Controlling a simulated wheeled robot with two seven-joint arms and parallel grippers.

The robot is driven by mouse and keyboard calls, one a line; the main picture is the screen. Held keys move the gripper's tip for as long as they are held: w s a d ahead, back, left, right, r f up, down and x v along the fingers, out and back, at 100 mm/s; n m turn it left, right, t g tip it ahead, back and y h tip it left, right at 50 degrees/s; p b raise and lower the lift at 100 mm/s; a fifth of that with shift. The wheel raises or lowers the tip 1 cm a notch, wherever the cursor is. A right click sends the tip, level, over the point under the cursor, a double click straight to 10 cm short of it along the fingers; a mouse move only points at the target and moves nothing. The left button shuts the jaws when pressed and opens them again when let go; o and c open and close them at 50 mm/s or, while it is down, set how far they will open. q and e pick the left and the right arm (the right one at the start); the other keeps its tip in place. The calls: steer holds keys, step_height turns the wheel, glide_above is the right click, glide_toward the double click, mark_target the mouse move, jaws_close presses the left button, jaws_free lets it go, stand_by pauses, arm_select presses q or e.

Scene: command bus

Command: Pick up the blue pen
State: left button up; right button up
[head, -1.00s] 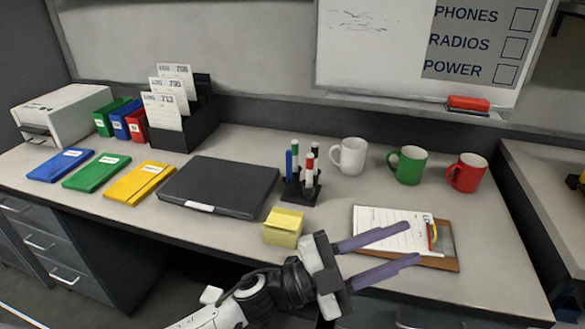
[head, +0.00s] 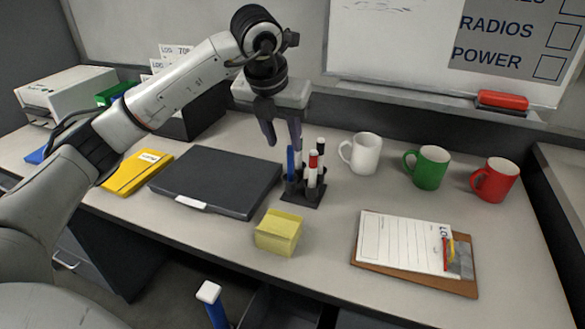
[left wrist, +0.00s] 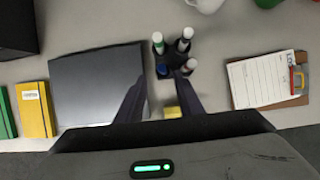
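The blue pen (head: 291,162) stands upright in the black pen holder (head: 302,194), beside several markers with red, black and white parts. My left gripper (head: 284,147) points down just above the holder with its two dark purple fingers spread and nothing held. In the head view its fingertips are close to the top of the blue pen; I cannot tell if they touch. In the left wrist view the gripper (left wrist: 160,78) is open, and the blue pen's top (left wrist: 162,70) shows between the fingertips. My right gripper is not in view.
A closed black laptop (head: 217,180) lies left of the holder and yellow sticky notes (head: 278,231) sit in front. A white mug (head: 363,154), green mug (head: 428,167) and red mug (head: 495,180) stand right. A clipboard (head: 368,258) lies front right. Neighbouring markers crowd the pen.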

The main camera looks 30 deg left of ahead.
mark_target(289, 155)
arm_select(q)
steer(key=x, duration=0.8)
steer(key=shift+w+d+f, duration=0.1)
steer(key=shift+d+f, duration=0.05)
steer(key=shift+d, duration=0.05)
jaws_close()
